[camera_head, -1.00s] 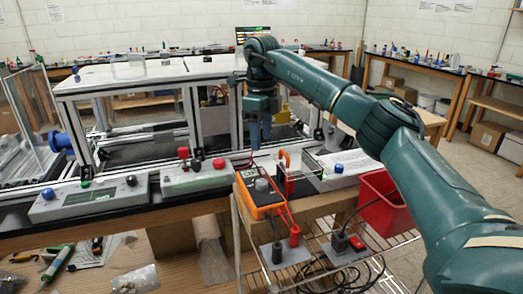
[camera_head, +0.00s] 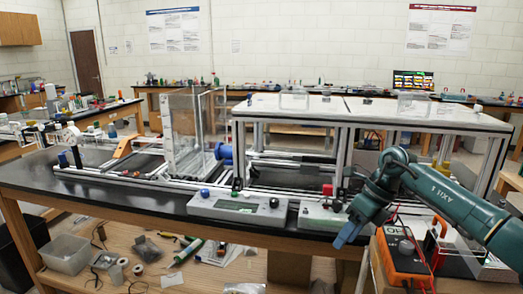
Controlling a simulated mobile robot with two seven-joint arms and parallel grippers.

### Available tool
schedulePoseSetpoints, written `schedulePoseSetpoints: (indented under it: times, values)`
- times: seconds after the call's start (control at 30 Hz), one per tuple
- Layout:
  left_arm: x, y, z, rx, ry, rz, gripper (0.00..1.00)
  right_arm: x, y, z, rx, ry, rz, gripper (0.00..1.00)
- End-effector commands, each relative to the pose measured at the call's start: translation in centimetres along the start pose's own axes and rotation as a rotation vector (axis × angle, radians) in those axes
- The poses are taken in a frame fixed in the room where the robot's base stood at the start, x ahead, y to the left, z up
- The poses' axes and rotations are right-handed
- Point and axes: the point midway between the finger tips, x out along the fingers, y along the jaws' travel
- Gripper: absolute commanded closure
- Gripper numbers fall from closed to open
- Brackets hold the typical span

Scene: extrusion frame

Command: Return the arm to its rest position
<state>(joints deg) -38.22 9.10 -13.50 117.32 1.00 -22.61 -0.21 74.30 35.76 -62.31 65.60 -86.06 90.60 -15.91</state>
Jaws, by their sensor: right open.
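My right arm (camera_head: 465,210) is dark green and reaches in from the right edge. My right gripper (camera_head: 348,236), with blue fingers, is open and points down and to the left. It hangs in front of the extrusion frame (camera_head: 340,150), over or near a grey control box (camera_head: 318,217) with a red knob. I see nothing held in it. It is left of the orange multimeter (camera_head: 402,258). My left gripper is out of view.
A grey control box with a display (camera_head: 238,206) sits on the black bench's front edge. A lower shelf holds a clear bin (camera_head: 66,253), a green tube (camera_head: 188,251) and loose parts. A laptop (camera_head: 412,80) stands on the back bench. The front left is clear of my arms.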

Motion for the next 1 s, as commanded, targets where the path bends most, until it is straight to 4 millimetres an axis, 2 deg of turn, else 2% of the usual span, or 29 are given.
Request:
schedulePoseSetpoints:
  times: [0.03,0.1,0.2,0.3,0.43,0.57,0.67,0.77,0.87,1.0]
  values:
    - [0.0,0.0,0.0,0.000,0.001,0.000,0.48,3.5,2.4,0.7,-0.005,-0.056,0.104,0.48]
    - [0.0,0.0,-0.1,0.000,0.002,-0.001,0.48,7.3,6.0,1.9,0.012,-0.160,0.257,0.48]
    - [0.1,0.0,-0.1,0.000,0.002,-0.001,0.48,11.1,11.3,3.3,0.094,-0.318,0.486,0.48]
    - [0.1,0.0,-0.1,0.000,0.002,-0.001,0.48,13.1,15.7,4.2,0.237,-0.468,0.707,0.48]
    - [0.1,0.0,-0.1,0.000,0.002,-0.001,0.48,13.8,19.1,4.7,0.506,-0.648,0.970,0.48]
    - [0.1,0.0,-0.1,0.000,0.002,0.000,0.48,14.0,19.4,3.9,0.849,-0.798,1.181,0.48]
    - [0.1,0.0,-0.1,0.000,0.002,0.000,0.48,14.5,18.2,2.4,1.136,-0.885,1.299,0.48]
    - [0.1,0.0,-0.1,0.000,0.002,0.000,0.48,15.8,16.4,-0.3,1.464,-0.953,1.385,0.48]
    - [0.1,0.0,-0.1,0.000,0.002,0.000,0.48,17.9,14.3,-4.5,1.834,-0.996,1.429,0.48]
    - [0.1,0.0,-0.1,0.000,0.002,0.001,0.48,21.7,12.8,-11.9,2.349,-1.002,1.408,0.48]
